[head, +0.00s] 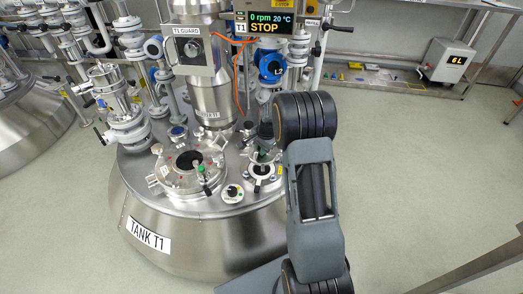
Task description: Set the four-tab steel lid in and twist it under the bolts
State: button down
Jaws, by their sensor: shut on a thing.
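My arm (311,205) rises in front of the right side of the tank lid, and I cannot make out my gripper, its fingertips or anything in it. On tank T1 (190,247), a large round steel hatch (160,181) at the left has a dark round centre and small red marks around it. A smaller round steel port (263,171) with fittings around its rim lies to its right, close beside my arm. I cannot make out the four-tab lid or tell whether it sits in either one.
A white round gauge or knob (232,192) stands between the hatch and the port. A steel column with a T1 guard box (188,51), a blue valve (271,66) and pipes rise behind. An orange cable (222,40) hangs there. The floor (420,170) at right is clear.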

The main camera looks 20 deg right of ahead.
jog(key=shift+f+b, duration=3)
jog(key=shift+f, duration=0.8)
jog(key=n, duration=0.4)
jog(key=shift+y, duration=0.4)
jog(key=c, duration=1)
grip_release()
jog(key=shift+n, duration=0.3)
jog(key=shift+c, duration=0.2)
jog(key=shift+f, duration=0.1)
jog(key=p+v, duration=0.1)
jog(key=v, duration=0.1)
jog(key=p+v, duration=0.2)
jog(key=w+p+v, duration=0.1)
jog(key=p+v, duration=0.1)
jog(key=shift+a, duration=0.4)
